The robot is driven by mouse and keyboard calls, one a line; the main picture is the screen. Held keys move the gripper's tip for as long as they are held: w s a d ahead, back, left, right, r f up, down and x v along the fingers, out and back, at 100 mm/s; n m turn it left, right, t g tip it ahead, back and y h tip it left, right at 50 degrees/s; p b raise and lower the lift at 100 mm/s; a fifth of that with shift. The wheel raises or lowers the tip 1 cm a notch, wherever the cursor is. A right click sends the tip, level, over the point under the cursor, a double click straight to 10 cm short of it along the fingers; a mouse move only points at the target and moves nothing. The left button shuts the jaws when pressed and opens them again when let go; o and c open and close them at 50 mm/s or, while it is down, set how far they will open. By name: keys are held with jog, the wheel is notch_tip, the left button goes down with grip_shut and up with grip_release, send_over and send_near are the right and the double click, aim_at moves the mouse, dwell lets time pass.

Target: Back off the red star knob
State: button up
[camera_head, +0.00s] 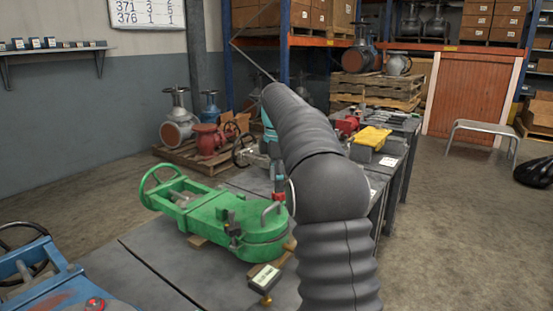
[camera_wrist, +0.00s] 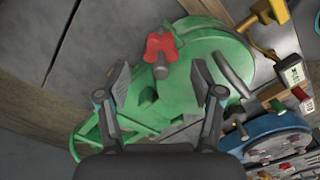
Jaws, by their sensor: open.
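In the wrist view a red star knob (camera_wrist: 161,46) sits on the green valve body (camera_wrist: 205,60), with a grey stem end below it. My gripper (camera_wrist: 160,75) is open, with one finger on each side of the picture and the knob ahead between and beyond the fingertips. No finger appears to touch the knob. In the head view the green valve (camera_head: 215,213) lies on the grey bench, and a small red part (camera_head: 279,182) shows above its right end; I cannot tell whether it is the same knob.
A blue valve (camera_head: 35,265) with another red knob (camera_head: 95,303) stands at the front left. A labelled block (camera_head: 265,277) is at the bench's near side. A yellow item (camera_head: 373,137) is farther back. Open floor lies to the right.

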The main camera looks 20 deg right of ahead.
jog(key=shift+r, duration=4.4)
jog(key=shift+a, duration=0.1)
